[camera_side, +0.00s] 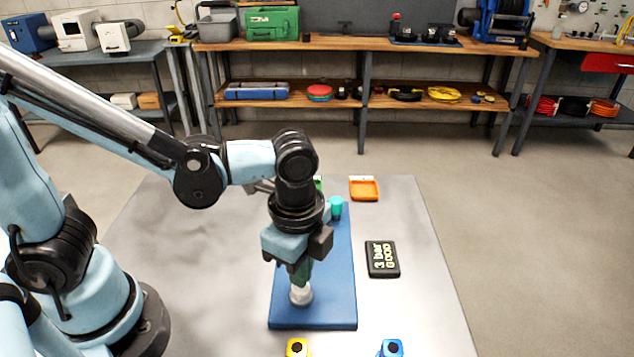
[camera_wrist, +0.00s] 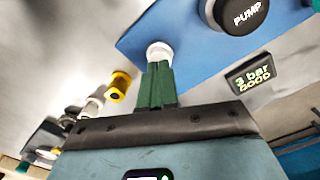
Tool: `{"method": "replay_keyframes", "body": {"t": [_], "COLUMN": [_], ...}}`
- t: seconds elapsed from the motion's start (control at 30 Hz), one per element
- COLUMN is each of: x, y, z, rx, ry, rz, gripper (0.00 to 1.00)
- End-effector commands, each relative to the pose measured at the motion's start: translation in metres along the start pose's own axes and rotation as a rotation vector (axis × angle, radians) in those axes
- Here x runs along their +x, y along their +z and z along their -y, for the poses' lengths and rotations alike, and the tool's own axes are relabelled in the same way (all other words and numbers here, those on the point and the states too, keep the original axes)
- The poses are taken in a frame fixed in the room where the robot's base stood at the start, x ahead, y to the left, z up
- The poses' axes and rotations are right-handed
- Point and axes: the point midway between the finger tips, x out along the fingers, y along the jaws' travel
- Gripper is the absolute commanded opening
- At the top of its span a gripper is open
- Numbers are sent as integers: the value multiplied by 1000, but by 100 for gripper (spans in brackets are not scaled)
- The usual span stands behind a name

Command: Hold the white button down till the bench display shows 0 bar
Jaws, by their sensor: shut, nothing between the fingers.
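The white button (camera_side: 301,296) is near the front end of the blue panel (camera_side: 314,318) on the grey bench. It also shows in the wrist view (camera_wrist: 159,49). My gripper (camera_side: 299,281) points down, its green fingers shut with nothing between them. In both views the fingertips meet the button's outline and seem to touch it; I cannot tell how far it is pressed. In the wrist view the fingers (camera_wrist: 158,68) hide part of the button. The black bench display (camera_side: 382,259) reads "3 bar GOOD", also legible in the wrist view (camera_wrist: 254,78).
A teal cylinder (camera_side: 336,207) stands at the panel's far end. An orange tray (camera_side: 364,189) is behind. Yellow (camera_side: 298,347) and blue (camera_side: 391,348) items are at the front edge. The bench's right side is mostly clear.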

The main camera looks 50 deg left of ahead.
Motion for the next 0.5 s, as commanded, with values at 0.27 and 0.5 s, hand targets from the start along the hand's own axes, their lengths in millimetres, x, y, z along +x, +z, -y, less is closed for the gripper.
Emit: {"method": "replay_keyframes", "body": {"t": [0.27,0.5], "x": [8,14], "y": [0,0], "z": [0,0], "rx": [0,0], "ry": [0,0], "rz": [0,0], "gripper": [0,0]}}
